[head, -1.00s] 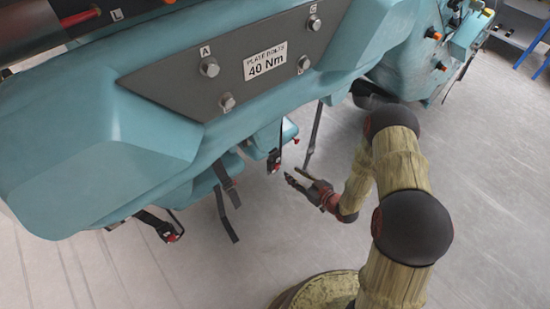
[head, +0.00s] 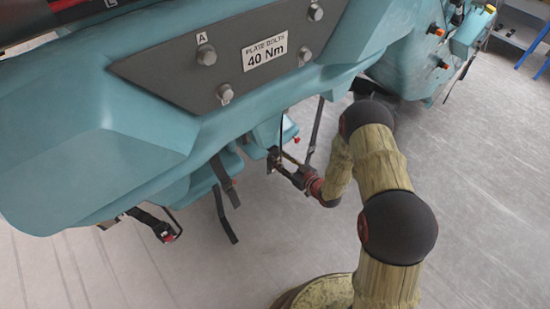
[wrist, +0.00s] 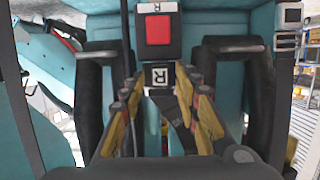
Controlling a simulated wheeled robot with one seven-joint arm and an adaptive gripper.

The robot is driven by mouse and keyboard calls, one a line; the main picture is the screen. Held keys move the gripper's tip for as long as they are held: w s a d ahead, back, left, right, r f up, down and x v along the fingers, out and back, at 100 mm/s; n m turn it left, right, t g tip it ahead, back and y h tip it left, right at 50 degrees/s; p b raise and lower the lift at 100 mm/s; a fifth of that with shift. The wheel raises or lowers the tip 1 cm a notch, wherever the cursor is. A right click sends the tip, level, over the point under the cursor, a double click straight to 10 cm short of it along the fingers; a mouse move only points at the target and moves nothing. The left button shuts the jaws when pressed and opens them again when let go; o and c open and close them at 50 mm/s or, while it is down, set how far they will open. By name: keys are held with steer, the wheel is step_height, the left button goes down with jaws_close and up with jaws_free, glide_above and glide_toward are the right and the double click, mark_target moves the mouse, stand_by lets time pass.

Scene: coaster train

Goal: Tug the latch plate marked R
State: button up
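In the wrist view, the black latch plate (wrist: 160,75) with a white R mark sits directly below a buckle (wrist: 157,30) with a red button and its own R label. The plate appears to be in the buckle. A dark strap (wrist: 184,128) runs down from the plate. My gripper (wrist: 163,96) is open, with one finger on each side just below the plate; I cannot tell whether either touches it. In the head view, my gripper (head: 282,166) is at the hanging buckle (head: 272,158), and the R mark is too small to read there.
Dark padded bars (wrist: 93,95) and (wrist: 263,100) stand on both sides of the buckle. A teal car body with a grey bolt plate (head: 230,55) lies above my gripper. Floor to the right is open.

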steer(key=shift+w+a, duration=0.15)
steer(key=shift+w, duration=0.1)
steer(key=shift+c, duration=1)
jaws_close()
stand_by(0.5)
stand_by(0.5)
